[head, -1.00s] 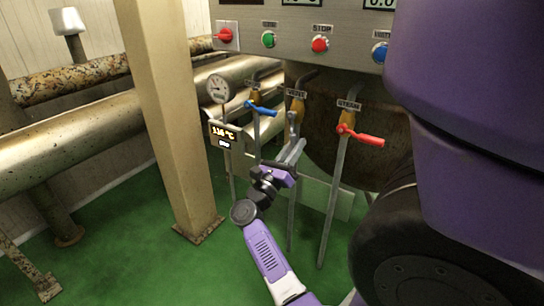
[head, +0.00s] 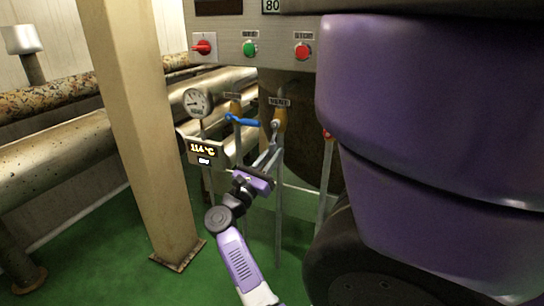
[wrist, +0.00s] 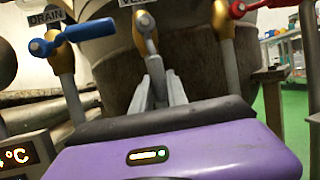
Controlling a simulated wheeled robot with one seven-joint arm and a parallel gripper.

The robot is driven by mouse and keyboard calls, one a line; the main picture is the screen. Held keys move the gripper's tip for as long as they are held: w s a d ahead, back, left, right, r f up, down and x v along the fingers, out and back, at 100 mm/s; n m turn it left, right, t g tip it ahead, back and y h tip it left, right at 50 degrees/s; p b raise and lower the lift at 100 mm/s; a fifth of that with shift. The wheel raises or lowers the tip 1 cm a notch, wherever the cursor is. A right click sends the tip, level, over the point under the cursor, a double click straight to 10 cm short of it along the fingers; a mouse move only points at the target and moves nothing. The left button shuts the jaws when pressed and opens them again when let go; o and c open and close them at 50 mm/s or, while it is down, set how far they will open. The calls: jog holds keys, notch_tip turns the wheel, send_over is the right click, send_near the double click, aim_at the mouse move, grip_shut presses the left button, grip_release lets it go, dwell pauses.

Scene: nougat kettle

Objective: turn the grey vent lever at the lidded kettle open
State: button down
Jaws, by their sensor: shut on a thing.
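The grey vent lever (wrist: 154,68) is on the middle valve, under the VENT label, and points down toward me in the wrist view. In the head view the lever (head: 275,132) shows only in part above my fingers. My gripper (head: 268,156) is shut on the lever; in the wrist view its two grey fingers (wrist: 157,96) lie on either side of the lever's lower end. The lidded kettle (wrist: 193,62) is a dark, stained round vessel behind the valves. Most of it is hidden in the head view.
A blue drain lever (head: 243,121) is close on the left, a red lever (wrist: 248,7) on the right. A gauge (head: 197,103) and a temperature display (head: 203,152) stand left. A beige post (head: 140,130) rises farther left. The green floor (head: 100,255) is clear in front.

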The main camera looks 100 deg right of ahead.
jog(key=shift+w+r, duration=0.1)
jog(key=shift+w, duration=0.15)
jog(key=c, duration=1.3)
grip_release()
jog(key=shift+s, duration=0.1)
jog(key=p+v, duration=0.2)
jog(key=v, duration=0.6)
